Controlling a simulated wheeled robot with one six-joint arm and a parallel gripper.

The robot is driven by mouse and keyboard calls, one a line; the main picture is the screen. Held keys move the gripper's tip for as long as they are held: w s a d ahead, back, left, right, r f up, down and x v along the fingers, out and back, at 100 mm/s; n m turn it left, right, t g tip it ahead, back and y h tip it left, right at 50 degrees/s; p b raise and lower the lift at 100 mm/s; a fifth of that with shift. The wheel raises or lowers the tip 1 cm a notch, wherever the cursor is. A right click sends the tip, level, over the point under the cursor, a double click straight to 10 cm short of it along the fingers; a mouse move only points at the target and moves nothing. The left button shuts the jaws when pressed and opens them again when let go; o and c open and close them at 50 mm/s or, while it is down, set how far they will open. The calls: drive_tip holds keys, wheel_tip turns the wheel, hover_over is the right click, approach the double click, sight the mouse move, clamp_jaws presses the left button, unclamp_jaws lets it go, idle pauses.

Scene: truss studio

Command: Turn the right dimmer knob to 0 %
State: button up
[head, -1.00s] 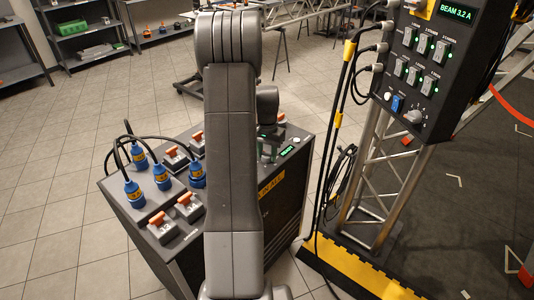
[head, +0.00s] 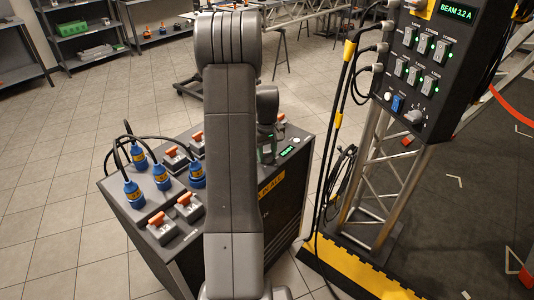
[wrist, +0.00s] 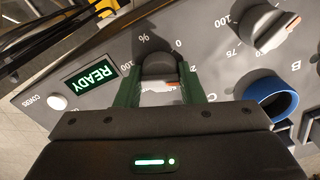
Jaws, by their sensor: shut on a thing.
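The dark round dimmer knob (wrist: 158,68) sits on a grey panel in the wrist view, with "0" and "100" printed around it. My gripper (wrist: 160,88) is shut on this knob, with one green finger on each side. A small white and reddish mark shows at its near side; I cannot tell for sure where the pointer stands. In the head view my gripper (head: 267,150) is over the right part of the black console (head: 285,195), and my arm hides the knob there.
A second knob (wrist: 270,27) and a blue ring (wrist: 271,98) lie to the right in the wrist view. A green READY display (wrist: 92,76) and a white button (wrist: 57,102) lie left. Blue plugs (head: 133,193) and a truss-mounted switch box (head: 425,65) stand nearby.

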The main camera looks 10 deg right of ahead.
sight(267, 153)
drive_tip(key=n, duration=0.5)
drive_tip(key=shift+n, duration=2.5)
drive_tip(key=o, duration=1)
drive_tip(key=shift+r, duration=0.1)
wheel_tip(267, 153, up, 14)
drive_tip(key=shift+f, duration=0.25)
